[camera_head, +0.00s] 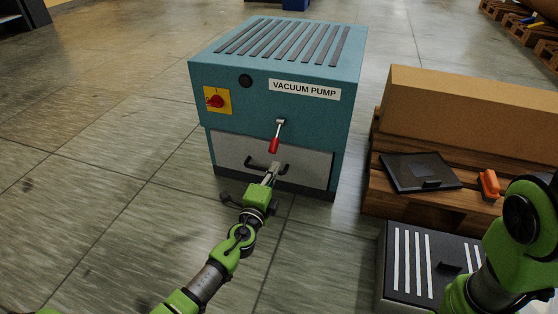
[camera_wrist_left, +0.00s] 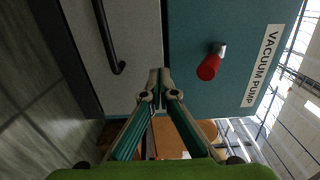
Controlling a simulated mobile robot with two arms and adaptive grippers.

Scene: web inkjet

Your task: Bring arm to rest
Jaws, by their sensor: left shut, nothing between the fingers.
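My left gripper (camera_head: 270,172) is shut and empty in front of the teal vacuum pump cabinet (camera_head: 340,120). In the left wrist view its fingertips (camera_wrist_left: 158,75) meet, with the cabinet front behind them. A lever with a red grip (camera_head: 274,145) hangs down from the cabinet front, just above the gripper; it also shows in the left wrist view (camera_wrist_left: 208,67), apart from the fingers. A dark handle (camera_head: 284,169) on the grey lower panel (camera_head: 312,165) is partly hidden by the gripper. My right arm shows at the right edge; its gripper is out of view.
A wooden pallet (camera_head: 378,185) at the right carries a brown box (camera_head: 470,110), a dark flat panel (camera_head: 422,172) and an orange item (camera_head: 488,184). A black-topped box with white stripes (camera_head: 420,270) stands in front. The floor (camera_head: 100,180) at the left is clear.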

